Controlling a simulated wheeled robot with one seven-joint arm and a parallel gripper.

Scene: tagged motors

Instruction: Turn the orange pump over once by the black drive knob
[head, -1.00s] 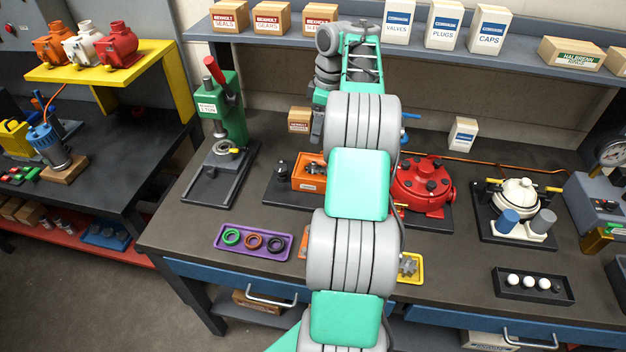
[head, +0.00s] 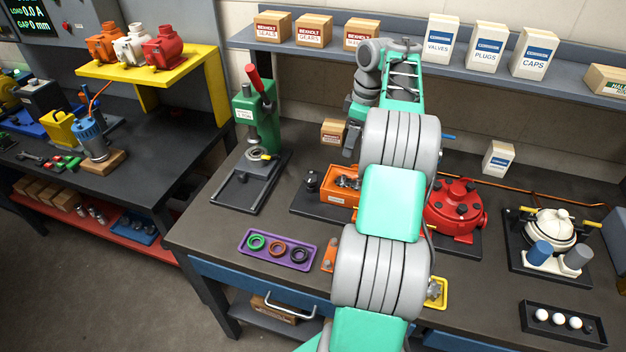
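The orange pump (head: 338,186) sits on a black base plate (head: 306,207) on the bench. Its top is open with metal parts inside, and its right side is hidden behind my arm. The black drive knob (head: 312,179) stands upright at the pump's left end. My gripper (head: 350,153) points down above and behind the pump, up and to the right of the knob in the picture, apart from both. Its fingers are small and dark, and I cannot tell whether they are open or shut.
A green press (head: 262,128) stands left of the pump, a red pump (head: 456,208) right of it. A purple tray (head: 277,262) with rings lies in front. A small carton (head: 333,131) is behind. A shelf of boxes (head: 400,62) runs above.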

